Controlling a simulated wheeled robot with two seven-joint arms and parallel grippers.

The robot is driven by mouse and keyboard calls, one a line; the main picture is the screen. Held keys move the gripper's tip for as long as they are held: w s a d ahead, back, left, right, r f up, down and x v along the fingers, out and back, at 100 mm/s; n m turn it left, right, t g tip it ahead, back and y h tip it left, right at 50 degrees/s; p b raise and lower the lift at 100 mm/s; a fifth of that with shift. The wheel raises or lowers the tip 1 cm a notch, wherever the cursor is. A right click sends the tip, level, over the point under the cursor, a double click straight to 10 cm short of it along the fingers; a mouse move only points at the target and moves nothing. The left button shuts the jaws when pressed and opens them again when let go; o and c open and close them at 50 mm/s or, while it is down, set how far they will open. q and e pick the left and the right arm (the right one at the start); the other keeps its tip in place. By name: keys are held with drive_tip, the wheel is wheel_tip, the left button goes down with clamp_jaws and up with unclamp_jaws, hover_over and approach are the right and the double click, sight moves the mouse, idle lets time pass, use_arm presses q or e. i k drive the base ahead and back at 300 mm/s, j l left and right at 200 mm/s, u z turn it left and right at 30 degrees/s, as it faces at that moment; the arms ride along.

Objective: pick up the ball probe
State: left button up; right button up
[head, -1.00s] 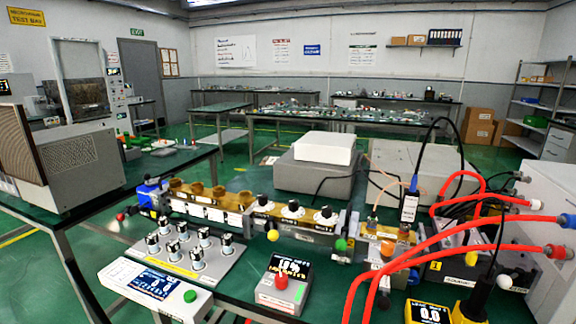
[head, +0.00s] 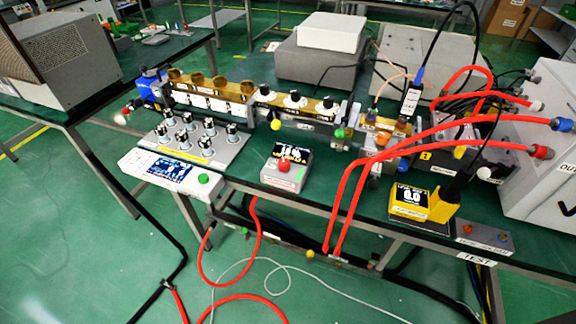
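A yellow handheld meter (head: 410,211) with a dark display reading about 0.0 stands at the front right of the green bench. A black handle (head: 456,187) rises at a tilt from its right end. A white ball (head: 484,173) shows just right of this handle; I take these to be the ball probe, but cannot tell how the ball joins the handle. Red hoses and black cables crowd behind it. Neither of my grippers is in view, and nothing is seen touching the meter or handle.
Red hoses (head: 345,205) cross just left of the meter and loop to the floor. A grey cabinet (head: 545,140) stands at the right. A red-knobbed box (head: 287,168) and a control panel (head: 165,170) lie left. A small button box (head: 484,236) is at the front edge.

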sight(451, 194)
drive_tip(key=l+z, duration=0.15)
drive_tip(key=z, duration=1)
drive_tip(key=k+l, duration=0.05)
